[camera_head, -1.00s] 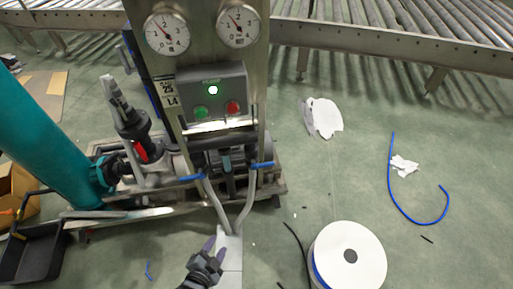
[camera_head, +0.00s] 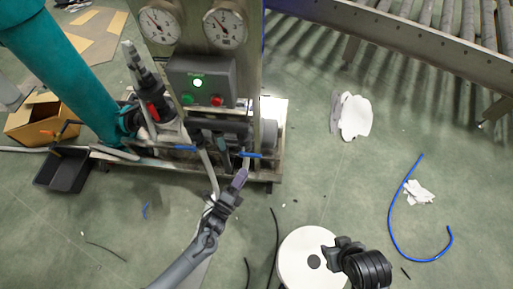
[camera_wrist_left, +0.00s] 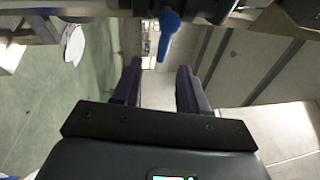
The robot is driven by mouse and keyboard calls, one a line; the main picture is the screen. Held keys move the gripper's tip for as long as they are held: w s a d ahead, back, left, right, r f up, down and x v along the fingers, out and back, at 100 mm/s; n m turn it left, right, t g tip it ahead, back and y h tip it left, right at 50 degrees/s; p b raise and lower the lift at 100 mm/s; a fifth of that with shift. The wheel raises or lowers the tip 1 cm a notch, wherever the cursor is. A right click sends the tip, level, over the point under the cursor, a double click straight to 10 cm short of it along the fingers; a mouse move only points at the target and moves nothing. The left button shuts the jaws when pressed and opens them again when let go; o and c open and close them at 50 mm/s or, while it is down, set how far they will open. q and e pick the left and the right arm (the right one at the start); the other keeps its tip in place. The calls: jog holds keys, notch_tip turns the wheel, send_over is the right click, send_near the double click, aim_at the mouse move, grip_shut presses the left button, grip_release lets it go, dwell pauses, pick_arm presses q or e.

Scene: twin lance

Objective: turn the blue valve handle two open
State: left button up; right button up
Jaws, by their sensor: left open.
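Two blue valve handles show on the pipes below the control box in the head view: a left one (camera_head: 186,148) and a right one (camera_head: 250,155). No number is readable on either. My left gripper (camera_head: 240,178) is just below the right blue handle. In the left wrist view, a blue handle (camera_wrist_left: 168,34) lies ahead of the open fingers (camera_wrist_left: 158,72), slightly right of centre, with nothing held between them. Whether the fingers touch it is not clear. My right gripper (camera_head: 335,250) is low at right in the head view, over the white spool; its fingers are not clear.
The control box (camera_head: 202,82) has a green light, with two gauges (camera_head: 225,28) above it. A teal pipe (camera_head: 65,75) stands at left. A white spool (camera_head: 300,262), blue hose (camera_head: 395,225) and white scraps (camera_head: 352,117) lie on the floor. A roller conveyor (camera_head: 400,45) runs behind.

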pick_arm(q)
jog(key=b+x, duration=0.5)
jog(key=x, duration=0.6)
jog(key=shift+d+r, duration=0.2)
jog(key=shift+d, duration=0.25)
jog(key=shift+a, duration=0.1)
jog(key=shift+c, duration=0.5)
grip_shut()
